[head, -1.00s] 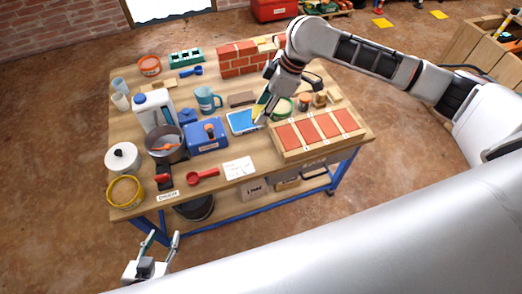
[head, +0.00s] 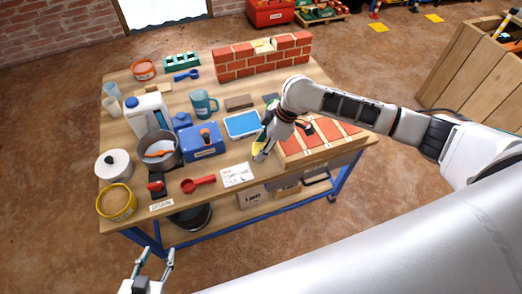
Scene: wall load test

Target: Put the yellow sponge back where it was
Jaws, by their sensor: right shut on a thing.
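The yellow sponge (head: 257,148) shows as a small yellow patch at the fingertips of my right gripper (head: 262,152), which is shut on it. My gripper and wrist cover part of it. It is between the blue tray (head: 242,125) and the wooden tray of red tiles (head: 290,163), toward the front of the table. I cannot tell whether the sponge touches the table. My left gripper (head: 155,272) is open and empty, low in front of the table, cut by the bottom edge.
The workbench (head: 226,205) also holds a white card (head: 237,175), a red scoop (head: 198,184), a blue box (head: 203,141), a grey pot (head: 160,150), a teal mug (head: 204,103) and a small brick wall (head: 262,62) at the back.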

